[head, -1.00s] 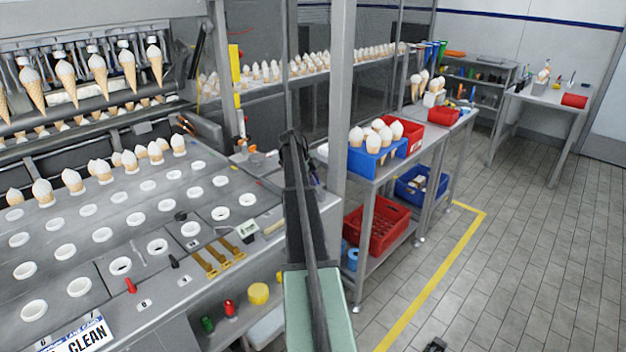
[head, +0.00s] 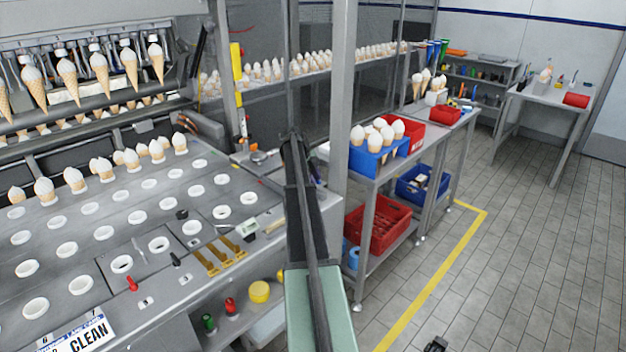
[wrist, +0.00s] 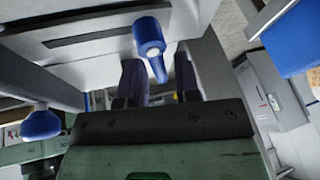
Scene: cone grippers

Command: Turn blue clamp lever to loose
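In the wrist view, a blue lever (wrist: 149,36) with a round hub and a narrow handle sits on a grey metal part. Its handle points down in the picture, toward the gap between my fingers. My gripper (wrist: 161,78) shows two dark fingers standing apart, one on each side of the handle's tip. I cannot tell whether either finger touches it. A second blue knob (wrist: 41,124) shows at the left of the wrist view. In the head view my arm runs up the middle, and the fingers cannot be made out.
A blue object (wrist: 288,38) is close at the wrist view's upper right. In the head view, the cone plate (head: 105,205) is left of my arm. A cart with a blue cone rack (head: 370,160) and a red crate (head: 377,232) is right. The floor (head: 520,250) beyond is open.

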